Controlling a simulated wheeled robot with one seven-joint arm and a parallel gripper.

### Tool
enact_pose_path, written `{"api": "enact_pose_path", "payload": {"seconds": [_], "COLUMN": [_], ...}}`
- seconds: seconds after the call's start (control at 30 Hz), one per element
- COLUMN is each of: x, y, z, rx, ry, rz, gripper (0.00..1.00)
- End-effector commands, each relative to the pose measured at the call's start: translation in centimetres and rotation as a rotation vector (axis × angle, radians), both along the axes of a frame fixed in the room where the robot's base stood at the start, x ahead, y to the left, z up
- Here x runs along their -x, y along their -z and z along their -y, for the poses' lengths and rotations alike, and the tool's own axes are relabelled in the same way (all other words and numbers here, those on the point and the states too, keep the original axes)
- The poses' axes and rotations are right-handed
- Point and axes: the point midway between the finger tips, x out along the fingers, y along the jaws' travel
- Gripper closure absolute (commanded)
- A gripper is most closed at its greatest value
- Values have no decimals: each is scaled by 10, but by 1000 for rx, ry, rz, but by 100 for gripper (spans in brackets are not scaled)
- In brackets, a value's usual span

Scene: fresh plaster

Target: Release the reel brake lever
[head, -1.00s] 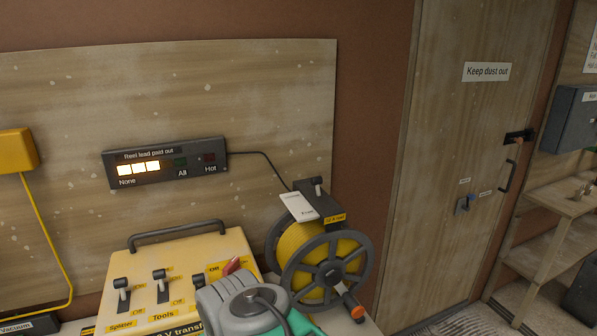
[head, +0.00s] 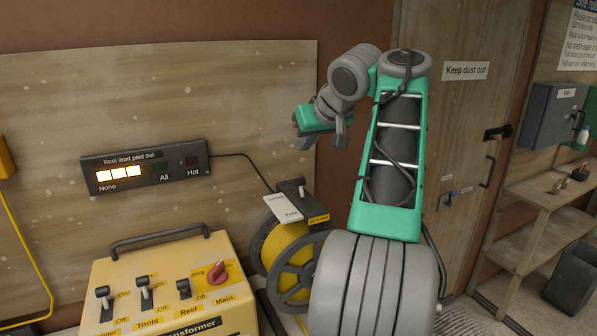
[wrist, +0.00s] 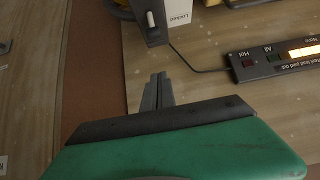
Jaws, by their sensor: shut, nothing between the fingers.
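The cable reel (head: 285,260), with yellow lead, stands right of the yellow transformer; my arm hides its right side. On top is a dark brake box with a short upright lever (head: 301,187), pale at its tip. The lever also shows at the top of the wrist view (wrist: 151,20). Beside it is a white label plate (head: 283,207); in the wrist view "Locked" reads on this plate (wrist: 180,14). My gripper (head: 341,138) is above and right of the lever, apart from it. In the wrist view its fingers (wrist: 157,90) are together and empty.
The "Reel lead paid out" panel (head: 145,167) on the board has several lit bars near "None"; its cable runs to the brake box. The yellow transformer (head: 130,260) has several switches and a handle. A door (head: 465,130) and shelf (head: 535,205) are at right.

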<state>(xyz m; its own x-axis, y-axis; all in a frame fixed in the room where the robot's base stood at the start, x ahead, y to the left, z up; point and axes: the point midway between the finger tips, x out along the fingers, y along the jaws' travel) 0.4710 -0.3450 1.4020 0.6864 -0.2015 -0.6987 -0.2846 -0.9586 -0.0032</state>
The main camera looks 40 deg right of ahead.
Motion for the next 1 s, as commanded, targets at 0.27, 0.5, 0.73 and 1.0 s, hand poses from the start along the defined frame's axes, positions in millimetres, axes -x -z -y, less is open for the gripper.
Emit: {"api": "enact_pose_path", "payload": {"seconds": [0.27,0.5,0.73,1.0], "x": [-1,-20,-55,-45], "y": [0,24,59,84], "z": [-1,3,13,12], "rx": [2,0,1,5], "ry": [-2,-6,-6,0], "rz": [0,0,0,1], "gripper": [100,100,100,100]}}
